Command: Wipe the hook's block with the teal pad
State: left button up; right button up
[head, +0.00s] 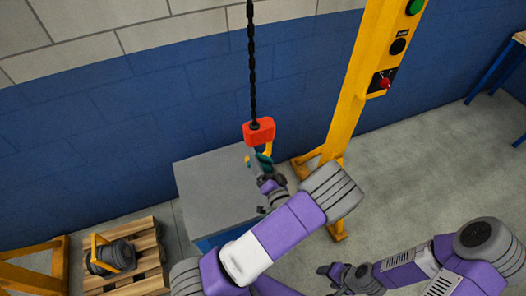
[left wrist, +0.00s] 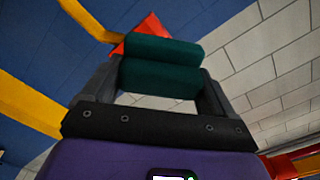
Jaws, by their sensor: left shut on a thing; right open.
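The hook's red block (head: 258,130) hangs on a black chain (head: 252,70). A yellow hook (head: 268,148) shows under it, partly hidden by my left gripper and the pad. My left gripper (head: 266,170) is shut on the teal pad (head: 264,159), just below the block. In the left wrist view the teal pad (left wrist: 162,62) spans the two fingers, and the red block (left wrist: 150,28) shows behind it, mostly hidden. I cannot tell whether the pad touches the block. My right gripper (head: 336,274) is open and empty, low in the head view.
A grey-topped table (head: 205,190) stands below the hook. A yellow column (head: 355,90) with buttons rises to the right. A wooden pallet (head: 145,255) carries a dark object with a yellow handle at lower left. The floor to the right is mostly clear.

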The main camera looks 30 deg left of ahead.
pick_arm(q)
jog(key=b, duration=0.1)
send_near(250, 142)
jog(key=shift+x, duration=1.85)
jog(key=shift+w+a+f, duration=0.15)
jog(key=shift+w+f, duration=0.05)
jog(key=shift+w, duration=0.15)
jog(key=shift+b+x, duration=0.3)
jog(key=shift+x, duration=0.7)
jog(key=shift+w+d+b, duration=0.3)
jog(key=shift+w+d, duration=1.1)
jog(key=shift+w, duration=0.15)
jog(key=shift+a, duration=0.1)
jog(key=shift+s+a+r, duration=0.15)
jog(key=shift+s+a, duration=1.35)
jog(key=shift+s, duration=0.05)
